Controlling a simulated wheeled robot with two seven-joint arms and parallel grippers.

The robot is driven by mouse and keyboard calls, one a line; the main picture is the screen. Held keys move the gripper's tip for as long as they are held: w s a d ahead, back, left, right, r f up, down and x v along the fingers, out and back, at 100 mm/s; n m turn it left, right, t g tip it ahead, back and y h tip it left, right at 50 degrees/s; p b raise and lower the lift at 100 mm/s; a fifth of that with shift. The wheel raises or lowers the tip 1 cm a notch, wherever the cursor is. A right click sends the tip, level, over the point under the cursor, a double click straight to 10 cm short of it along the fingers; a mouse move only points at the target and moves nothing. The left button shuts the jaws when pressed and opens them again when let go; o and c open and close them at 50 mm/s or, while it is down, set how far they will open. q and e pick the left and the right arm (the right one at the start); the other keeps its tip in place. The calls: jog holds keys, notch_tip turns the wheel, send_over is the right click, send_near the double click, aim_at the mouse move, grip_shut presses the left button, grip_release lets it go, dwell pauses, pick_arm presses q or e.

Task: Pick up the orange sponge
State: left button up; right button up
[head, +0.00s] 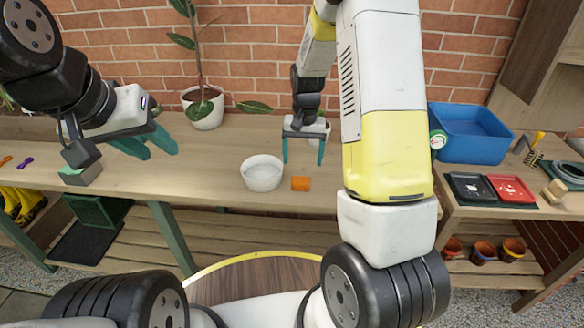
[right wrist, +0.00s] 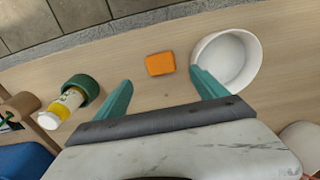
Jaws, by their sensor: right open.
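The orange sponge (head: 301,184) is a small block on the wooden table near its front edge, just right of a white bowl. My right gripper (head: 304,152) is open and empty above the table, behind the sponge in the head view. In the right wrist view the sponge (right wrist: 160,63) lies beyond the fingertips, between the lines of the two teal fingers (right wrist: 160,90). The white bowl (right wrist: 227,62) is close to one finger there. My left gripper (head: 158,148) is at the left, raised and away from the sponge; its teal fingers look apart with nothing between them.
The white bowl (head: 262,173) stands beside the sponge. A potted plant (head: 205,108) is at the back. A blue bin (head: 470,133), black tray (head: 468,187) and red tray (head: 511,189) are on the right. A yellow-and-white bottle (right wrist: 62,107) with a green ring (right wrist: 82,88) shows in the wrist view.

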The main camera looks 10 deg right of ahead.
aim_at(301, 180)
jog(key=shift+w+d+f, duration=0.1)
jog(key=shift+w+f, duration=0.05)
jog(key=shift+f, duration=0.5)
jog(key=shift+w+f, duration=0.1)
jog(key=shift+f, duration=0.5)
jog(key=f, duration=0.7)
jog(key=shift+a+f, duration=0.25)
jog(key=shift+f, duration=0.05)
jog(key=c, duration=1.6)
jog(key=shift+o, duration=0.2)
jog(key=shift+r, duration=0.15)
jog(key=shift+r, duration=0.55)
notch_tip(301, 180, up, 2)
jog(key=shift+r, duration=0.15)
jog(key=s+a+r, duration=0.1)
jog(key=s+a, duration=0.3)
jog(key=s, duration=1.1)
jog(key=shift+s+a+r, duration=0.2)
